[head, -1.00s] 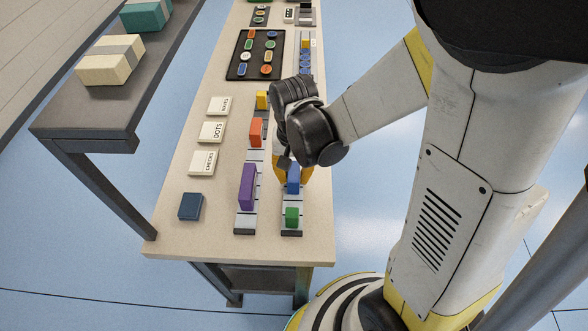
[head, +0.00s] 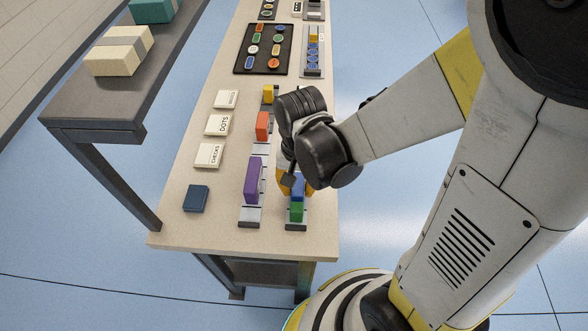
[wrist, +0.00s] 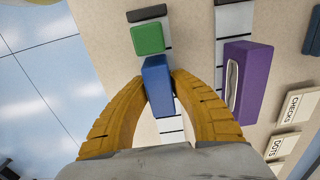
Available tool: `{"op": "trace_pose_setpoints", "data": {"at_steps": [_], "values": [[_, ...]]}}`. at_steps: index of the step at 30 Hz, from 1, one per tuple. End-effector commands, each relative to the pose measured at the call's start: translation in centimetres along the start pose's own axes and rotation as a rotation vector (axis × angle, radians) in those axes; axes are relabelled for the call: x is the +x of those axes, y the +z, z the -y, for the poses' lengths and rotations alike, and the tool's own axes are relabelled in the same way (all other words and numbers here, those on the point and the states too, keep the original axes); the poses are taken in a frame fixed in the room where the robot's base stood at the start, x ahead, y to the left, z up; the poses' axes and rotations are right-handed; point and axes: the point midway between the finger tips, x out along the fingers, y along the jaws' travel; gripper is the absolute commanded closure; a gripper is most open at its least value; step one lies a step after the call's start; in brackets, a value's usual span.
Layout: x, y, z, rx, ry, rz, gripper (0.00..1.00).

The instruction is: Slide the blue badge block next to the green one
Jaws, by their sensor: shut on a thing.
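The blue badge block (head: 298,188) stands on the right-hand grey rail (head: 296,226). The green block (head: 296,211) sits on the same rail, nearer its front end. My gripper (wrist: 160,82) is shut on the blue block, one yellow finger on each side of it; in the head view my wrist partly hides this. In the wrist view the blue block (wrist: 158,88) is right beside the green block (wrist: 148,38); whether they touch or a sliver of gap is left, I cannot tell.
A purple block (head: 253,181) stands on the parallel rail to the left, with an orange block (head: 262,126) and a yellow block (head: 268,94) farther back. Label cards (head: 209,155), a dark blue box (head: 196,198) and a black tray (head: 263,49) lie on the table.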

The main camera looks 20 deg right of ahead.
Motion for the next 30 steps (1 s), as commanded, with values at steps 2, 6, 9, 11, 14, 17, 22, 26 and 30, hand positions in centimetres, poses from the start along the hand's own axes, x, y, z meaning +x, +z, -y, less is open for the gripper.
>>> {"op": "trace_pose_setpoints", "data": {"at_steps": [2, 6, 9, 11, 14, 17, 22, 26, 30], "values": [[0.03, 0.03, -0.01, 0.000, 0.000, 0.001, 1.00], [0.04, 0.02, -0.01, 0.000, 0.000, 0.001, 1.00], [0.08, -0.02, 0.00, 0.000, 0.000, 0.000, 1.00], [0.06, -0.03, 0.01, 0.000, 0.000, 0.000, 1.00], [0.03, -0.04, 0.01, 0.000, 0.000, 0.000, 1.00], [0.03, -0.05, 0.01, 0.000, 0.000, 0.000, 0.56], [0.02, -0.06, 0.01, 0.000, 0.000, 0.000, 0.51], [0.00, -0.06, 0.01, 0.000, 0.000, 0.000, 0.51], [-0.62, -0.08, 0.02, 0.000, 0.000, 0.000, 0.51]]}}
